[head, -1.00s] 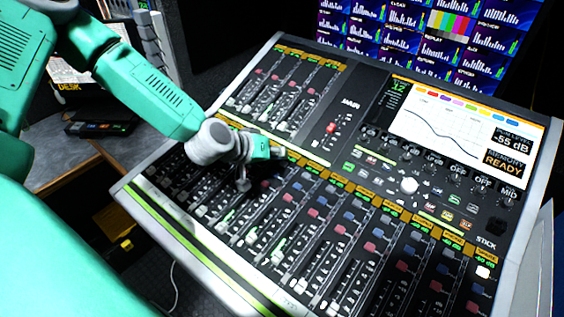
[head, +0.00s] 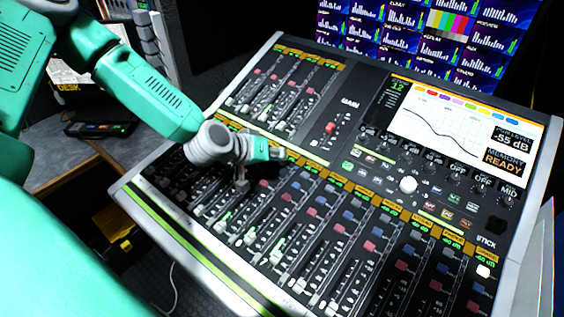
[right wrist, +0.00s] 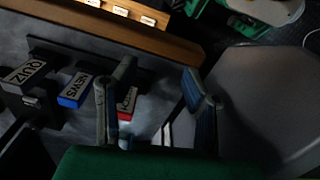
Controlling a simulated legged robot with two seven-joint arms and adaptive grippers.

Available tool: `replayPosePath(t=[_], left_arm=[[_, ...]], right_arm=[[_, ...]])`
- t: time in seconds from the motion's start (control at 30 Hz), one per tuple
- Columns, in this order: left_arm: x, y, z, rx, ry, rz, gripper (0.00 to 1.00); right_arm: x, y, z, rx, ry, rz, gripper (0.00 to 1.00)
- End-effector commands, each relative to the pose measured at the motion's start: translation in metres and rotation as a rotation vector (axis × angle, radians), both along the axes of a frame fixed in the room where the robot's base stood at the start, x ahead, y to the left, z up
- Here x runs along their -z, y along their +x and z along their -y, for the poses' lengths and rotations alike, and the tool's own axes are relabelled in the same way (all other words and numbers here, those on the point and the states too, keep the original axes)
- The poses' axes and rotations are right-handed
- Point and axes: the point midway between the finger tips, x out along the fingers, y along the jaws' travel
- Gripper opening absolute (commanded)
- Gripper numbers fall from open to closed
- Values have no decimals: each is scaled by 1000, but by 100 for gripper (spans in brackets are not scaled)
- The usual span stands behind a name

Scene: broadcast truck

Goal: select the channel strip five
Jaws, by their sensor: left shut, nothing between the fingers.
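The mixing console (head: 150,208) fills the middle and right of the head view, with a long lower bank of channel strips (head: 300,235) with faders and red and blue buttons. Strip numbers are too small to read, so I cannot tell which is strip five. My left gripper (head: 242,186) is shut and empty, its tips pointing down over the upper part of the lower bank, left of centre. It hides the buttons beneath it, and I cannot tell whether it touches them. My right gripper (right wrist: 158,72) shows only in the right wrist view, its fingers apart.
A lit screen (head: 460,125) is at the console's upper right, with monitors (head: 400,30) behind. A desk (head: 65,150) holds a dark device (head: 100,128) at left. In the right wrist view, QUIZ (right wrist: 25,72) and NEWS (right wrist: 75,88) blocks lie near a red-ended block (right wrist: 127,103).

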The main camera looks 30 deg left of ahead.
Motion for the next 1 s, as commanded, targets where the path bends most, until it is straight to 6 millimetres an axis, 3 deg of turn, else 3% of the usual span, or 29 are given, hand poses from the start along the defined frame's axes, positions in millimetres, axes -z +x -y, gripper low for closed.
replayPosePath(t=[1.0], left_arm=[[5,1,0,1,-1,0,0]], right_arm=[[4,0,0,0,0,0,40]])
